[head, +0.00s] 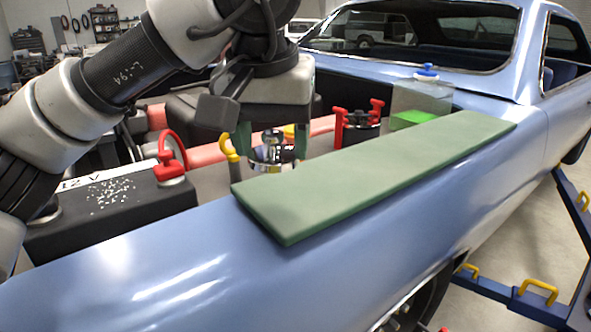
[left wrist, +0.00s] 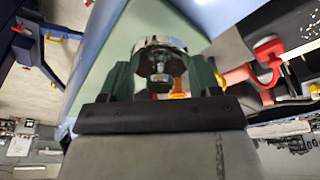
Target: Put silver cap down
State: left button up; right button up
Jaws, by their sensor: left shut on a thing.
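The silver cap (head: 267,153) is shiny and round, and it sits between the green fingers of my left gripper (head: 272,145). The left gripper is shut on it. The cap also shows in the left wrist view (left wrist: 158,62), with its round rim and inner parts facing the camera. In the head view it appears just behind the far edge of the green mat (head: 385,170), which lies on the blue fender. I cannot tell how high the cap is above what lies below it. My right gripper is not in view.
A black 12 V battery (head: 110,205) with a red clamp (head: 172,158) stands at left in the engine bay. A yellow-handled dipstick (head: 229,150), a red-and-black part (head: 360,125) and a clear reservoir with a blue cap (head: 427,72) stand nearby. The mat is bare.

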aim_at(297, 189)
pick_arm(q)
jog(key=w+f, duration=0.1)
jog(key=w, duration=0.1)
jog(key=w+d+f+p, duration=0.1)
jog(key=w, duration=0.1)
jog(key=w+d+f, duration=0.1)
jog(key=shift+w+d+f+p, duration=0.1)
jog(key=shift+w+f+p, duration=0.1)
jog(key=shift+w+p, duration=0.15)
jog(key=w+f, duration=0.1)
jog(key=w, duration=0.1)
jog(key=shift+w+d+f, duration=0.35)
jog(key=shift+f, duration=0.05)
jog(key=shift+s+f+p, duration=0.1)
jog(key=shift+f+p, duration=0.1)
jog(key=shift+p, duration=0.1)
notch_tip(297, 189, down, 3)
jog(key=shift+f+p, duration=0.15)
jog(key=shift+p, duration=0.35)
jog(key=shift+f, duration=0.25)
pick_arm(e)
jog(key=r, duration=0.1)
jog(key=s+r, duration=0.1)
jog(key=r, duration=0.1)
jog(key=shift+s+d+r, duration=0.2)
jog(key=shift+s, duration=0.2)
